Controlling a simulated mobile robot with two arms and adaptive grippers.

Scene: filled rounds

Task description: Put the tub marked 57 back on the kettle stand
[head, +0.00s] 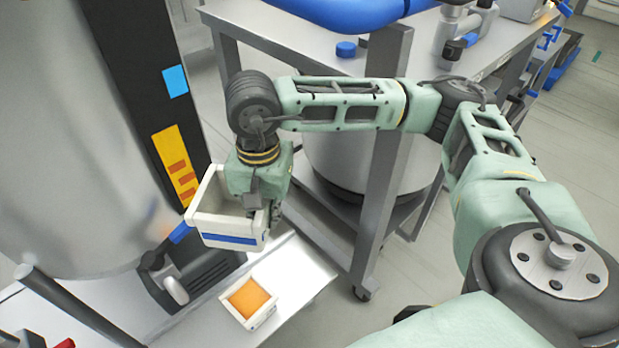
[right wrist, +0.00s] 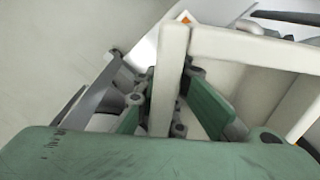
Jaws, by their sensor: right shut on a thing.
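A white open tub (head: 222,228) with a blue stripe on its front hangs from my right gripper (head: 262,208) in the head view. No number can be read on it. My right gripper is shut on the tub's right wall; in the right wrist view that wall (right wrist: 170,75) stands between the fingers (right wrist: 168,108). The tub is over or in front of the kettle stand (head: 305,265), a pale platform below the big metal kettle (head: 70,150); the gap beneath it is unclear. My left gripper is not in view.
A small white tub (head: 262,322) with orange contents sits on the stand's front part. A dark valve with a grey handle (head: 174,290) is left of it. A steel table (head: 300,38) stands behind, its leg (head: 385,165) close to my right arm.

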